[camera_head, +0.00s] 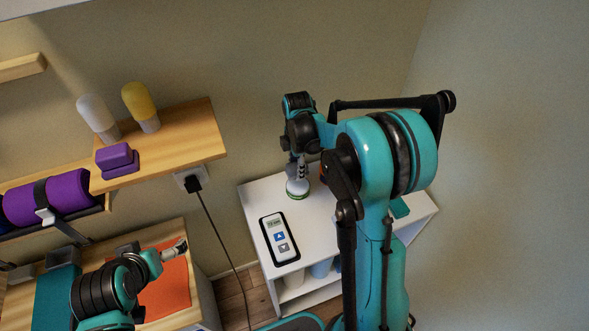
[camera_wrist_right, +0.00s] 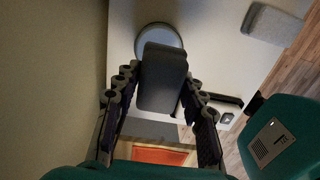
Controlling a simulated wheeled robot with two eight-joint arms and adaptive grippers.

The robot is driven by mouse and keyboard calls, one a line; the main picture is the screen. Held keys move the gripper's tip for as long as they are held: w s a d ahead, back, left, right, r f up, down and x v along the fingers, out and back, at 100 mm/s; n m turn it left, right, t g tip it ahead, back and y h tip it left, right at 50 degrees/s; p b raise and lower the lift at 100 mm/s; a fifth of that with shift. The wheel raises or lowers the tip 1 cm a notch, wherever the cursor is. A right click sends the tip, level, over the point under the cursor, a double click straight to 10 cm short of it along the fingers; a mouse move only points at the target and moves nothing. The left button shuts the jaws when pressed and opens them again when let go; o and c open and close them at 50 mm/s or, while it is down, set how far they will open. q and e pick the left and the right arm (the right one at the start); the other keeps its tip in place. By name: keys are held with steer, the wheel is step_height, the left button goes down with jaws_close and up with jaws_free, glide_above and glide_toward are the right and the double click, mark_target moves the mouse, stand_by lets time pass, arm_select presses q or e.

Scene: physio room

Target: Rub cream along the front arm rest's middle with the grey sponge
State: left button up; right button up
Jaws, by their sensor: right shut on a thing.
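In the right wrist view, a dark grey block, which looks like the grey sponge (camera_wrist_right: 163,78), is between the fingers of my right gripper (camera_wrist_right: 162,112), which is shut on it. A round pale dish (camera_wrist_right: 158,30) lies beyond the block, partly covered by it. In the head view my right gripper (camera_head: 297,163) points down over the white table (camera_head: 258,196), just above a round white thing with a green rim (camera_head: 298,188). My left gripper (camera_head: 180,246) is over an orange mat (camera_head: 168,293); its jaws are too small to judge. I cannot make out the front arm rest for certain.
A lighter grey block (camera_wrist_right: 272,23) lies near the table edge. A wooden shelf (camera_head: 190,140) holds a purple block (camera_head: 117,158) and two rounded bottles. A black cable hangs beside the table.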

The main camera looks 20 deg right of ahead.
mark_target(298, 185)
steer(key=shift+w+d, duration=0.2)
steer(key=shift+d, duration=0.15)
steer(key=shift+f+b, duration=0.65)
steer(key=shift+f, duration=0.2)
arm_select(q)
steer(key=shift+f+b, duration=1.45)
steer(key=shift+f, duration=0.2)
arm_select(e)
steer(key=shift+f, duration=2.25)
arm_select(q)
steer(key=shift+f+b, duration=0.5)
steer(key=shift+f, duration=0.05)
arm_select(e)
steer(key=shift+s+a+f, duration=0.1)
steer(key=shift+f, duration=0.4)
steer(key=shift+r+p, duration=2.35)
steer(key=shift+r, duration=1.2)
arm_select(q)
step_height(298, 185, up, 5)
steer(key=shift+f, duration=0.2)
